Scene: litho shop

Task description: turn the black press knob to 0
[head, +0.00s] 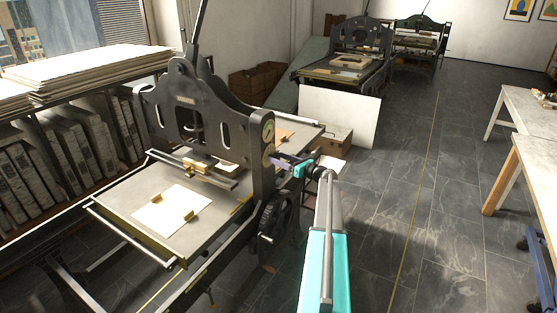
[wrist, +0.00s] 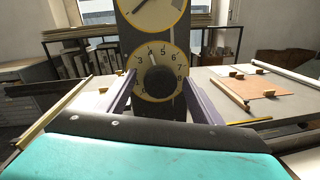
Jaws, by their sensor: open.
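The black press knob (wrist: 158,82) sits in the middle of a white, yellow-rimmed dial (wrist: 146,62) in the wrist view. The dial's numbers run clockwise from the lower left, with 3 to 8 legible over the top and right. I cannot tell surely which number the knob marks. My gripper (wrist: 159,77) is open, its two purple fingers on the left and right of the knob, apart from it as far as I can see. In the head view my gripper (head: 280,161) is at the right upright of the black press (head: 262,185), hiding most of the lower dial.
A second, larger gauge (wrist: 155,12) is just above the dial. A spoked black handwheel (head: 276,216) is below my gripper on the press side. The press bed (head: 140,195) holds a white sheet (head: 172,209). Open dark floor (head: 400,230) lies to the right.

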